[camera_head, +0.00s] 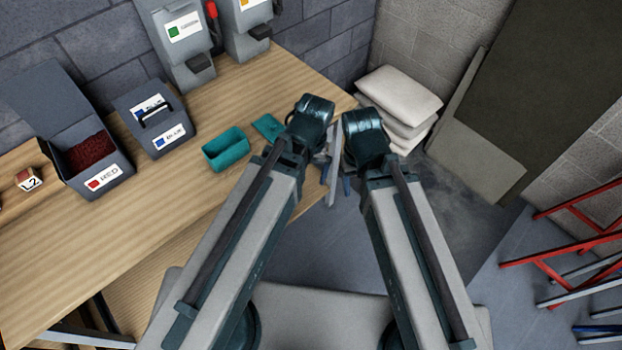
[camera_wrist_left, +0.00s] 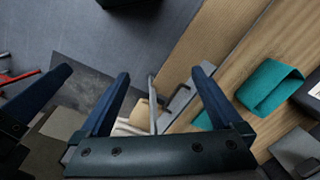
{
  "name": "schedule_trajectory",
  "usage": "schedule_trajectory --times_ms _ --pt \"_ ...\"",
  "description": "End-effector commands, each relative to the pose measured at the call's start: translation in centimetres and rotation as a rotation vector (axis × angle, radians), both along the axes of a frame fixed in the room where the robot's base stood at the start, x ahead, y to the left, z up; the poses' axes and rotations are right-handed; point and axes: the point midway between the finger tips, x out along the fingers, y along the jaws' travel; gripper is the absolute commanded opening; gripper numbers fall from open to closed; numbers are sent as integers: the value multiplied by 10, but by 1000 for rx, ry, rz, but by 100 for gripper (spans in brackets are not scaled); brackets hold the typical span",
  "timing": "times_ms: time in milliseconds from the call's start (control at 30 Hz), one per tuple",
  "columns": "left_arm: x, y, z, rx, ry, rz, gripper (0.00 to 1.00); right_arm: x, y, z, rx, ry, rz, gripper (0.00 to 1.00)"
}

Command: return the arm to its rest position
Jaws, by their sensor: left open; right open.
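My two arms reach forward side by side in the head view, the left one over the table's right end and the right one beyond its edge. My right gripper (camera_head: 347,184) is mostly hidden behind its own wrist; a blue finger shows below it. Another blue finger shows at the left of that view. Neither gripper is seen holding anything.
The wooden table (camera_head: 105,235) carries a teal open box (camera_head: 225,150), its teal lid (camera_head: 268,127), a grey bin of red bits (camera_head: 95,170), a blue-labelled bin (camera_head: 150,115) and a small L2 block (camera_head: 28,180). White sacks (camera_head: 402,95) and red racks (camera_head: 570,245) stand right.

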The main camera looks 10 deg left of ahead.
Motion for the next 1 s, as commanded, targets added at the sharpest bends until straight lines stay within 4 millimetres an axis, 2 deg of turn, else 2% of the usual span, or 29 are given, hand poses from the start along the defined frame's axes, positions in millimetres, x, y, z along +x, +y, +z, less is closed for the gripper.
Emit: schedule_trajectory --times_ms 33,200,533,667,867,1000 --pt "-11 -7 0 2 7 -89 100 0 0 0 0 0 0 61" --pt "-21 -17 0 5 23 -249 100 0 0 0 0 0 0 61" --pt "-21 -17 -1 5 24 -264 100 0 0 -1 0 0 0 61" --pt "-21 -17 -15 5 24 -263 100 0 0 -15 0 0 0 61" --pt "-21 -17 -51 5 24 -263 100 0 0 -52 0 0 1 61" --pt "-21 -17 -54 5 24 -263 100 0 0 -54 -1 0 1 61"
